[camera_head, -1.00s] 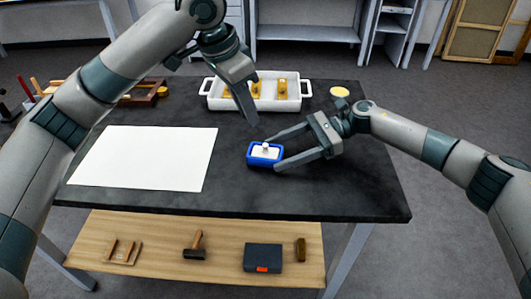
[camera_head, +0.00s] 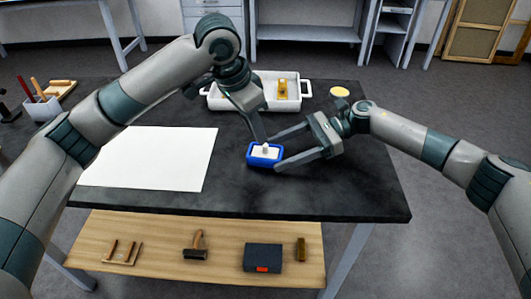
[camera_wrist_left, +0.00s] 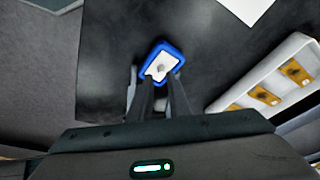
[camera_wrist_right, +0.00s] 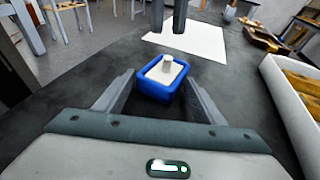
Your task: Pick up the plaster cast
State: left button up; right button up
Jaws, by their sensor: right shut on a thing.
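The plaster cast (camera_head: 258,153) is a white block with a small knob on top, seated in a blue mould (camera_head: 263,162) on the dark table. My right gripper (camera_head: 273,153) has its fingers on either side of the mould and is shut on it. The right wrist view shows the mould (camera_wrist_right: 155,91) between the fingers, with the cast (camera_wrist_right: 177,74) inside. My left gripper (camera_head: 258,138) is above and just behind the cast, fingers pointing down, parted and empty. In the left wrist view, the cast's knob (camera_wrist_left: 160,68) lies just beyond the fingertips. Contact is not visible.
A white sheet (camera_head: 150,160) lies left of the mould. A white two-handled tray (camera_head: 298,104) with yellow pieces stands behind, partly hidden by my left arm. A yellow disc (camera_head: 339,92) is at the back right. The table's front right is clear.

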aim_at(265, 145)
pick_arm(q)
jog(key=shift+w+x, duration=0.15)
jog(key=shift+x, duration=1.15)
jog(key=shift+w+x, duration=0.1)
jog(key=shift+x, duration=1.2)
jog(key=shift+d+r, duration=0.1)
jog(key=shift+d, duration=0.05)
grip_shut()
